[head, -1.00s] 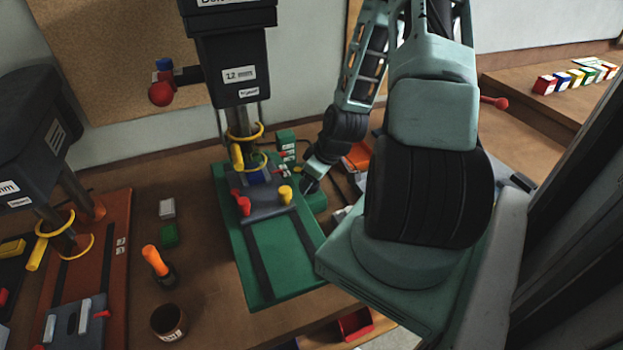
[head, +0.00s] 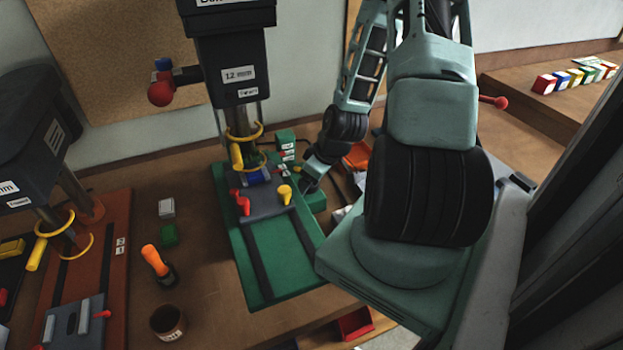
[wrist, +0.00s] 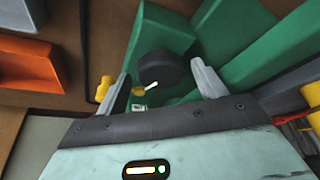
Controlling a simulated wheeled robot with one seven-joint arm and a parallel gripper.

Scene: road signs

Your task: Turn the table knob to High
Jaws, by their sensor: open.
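A dark round knob (wrist: 162,69) sits on a green block in the wrist view, with a small white mark at its lower side. My gripper (wrist: 161,74) is open, with its grey fingers on either side of the knob. I cannot tell whether they touch it. In the head view my gripper (head: 310,180) is by the green block (head: 316,201) at the right edge of the green drill-press base (head: 262,262). The knob is hidden there. Small white labels (head: 288,151) stand on a green box behind; their words are too small to read.
A vise (head: 263,205) with red and yellow handles lies on the green base. An orange bin (head: 357,156) is behind my gripper; it also shows in the wrist view (wrist: 30,65). The black drill head (head: 235,70) stands left of my arm. A brown cup (head: 168,322) is at front left.

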